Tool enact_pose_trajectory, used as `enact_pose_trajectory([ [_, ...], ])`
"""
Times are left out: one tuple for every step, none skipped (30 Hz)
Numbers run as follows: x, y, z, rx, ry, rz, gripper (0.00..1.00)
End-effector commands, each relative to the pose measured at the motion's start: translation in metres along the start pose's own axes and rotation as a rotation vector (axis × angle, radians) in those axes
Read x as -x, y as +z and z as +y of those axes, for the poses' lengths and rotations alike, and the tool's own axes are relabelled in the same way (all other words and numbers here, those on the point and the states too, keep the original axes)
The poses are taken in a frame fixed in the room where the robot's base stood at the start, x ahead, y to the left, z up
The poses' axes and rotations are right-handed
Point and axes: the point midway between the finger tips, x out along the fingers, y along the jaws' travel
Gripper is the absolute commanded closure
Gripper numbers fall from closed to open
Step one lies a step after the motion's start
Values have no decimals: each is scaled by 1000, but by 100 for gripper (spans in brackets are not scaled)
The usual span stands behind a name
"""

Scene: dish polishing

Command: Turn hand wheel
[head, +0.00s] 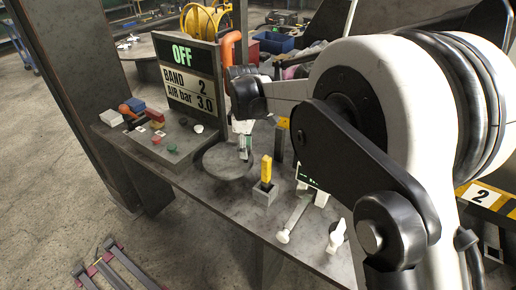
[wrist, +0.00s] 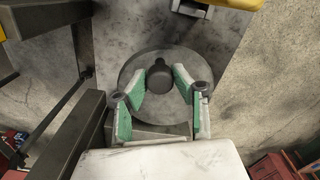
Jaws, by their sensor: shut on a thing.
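The round grey disc of the hand wheel (wrist: 152,56) lies flat below my gripper in the wrist view, with a dark round knob (wrist: 160,80) near its middle. My gripper (wrist: 161,77) has its two green-padded fingers on either side of the knob, shut on it. In the head view the disc (head: 222,166) lies on the workbench, and my gripper (head: 244,148) reaches down over its right part. The knob is hard to make out there. The contact between the pads and the knob is partly hidden.
A panel (head: 191,82) reading OFF, BAND 2 and AIR bar 3.0 stands behind the wheel.

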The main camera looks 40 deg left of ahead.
Motion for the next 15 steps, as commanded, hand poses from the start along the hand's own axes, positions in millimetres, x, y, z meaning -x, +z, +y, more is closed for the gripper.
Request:
enact_pose_trajectory([
  [0,-6,-2,20,2,1,100],
  [0,-8,-2,27,2,1,100],
  [0,-9,-3,33,2,1,100],
  [0,-9,-3,34,2,1,100],
  [0,-9,-3,35,2,1,100],
  [0,-8,-2,34,2,1,100],
  [0,-8,-2,33,2,1,100],
  [0,-8,-2,33,2,1,100],
  [0,-8,-2,33,2,1,100],
  [0,-8,-2,33,3,1,100],
  [0,-8,-2,32,3,1,74],
  [0,-8,-2,32,3,1,68],
  [0,-8,-2,32,3,1,64],
  [0,-8,-2,32,2,1,60],
  [0,-8,-2,32,2,1,56],
])
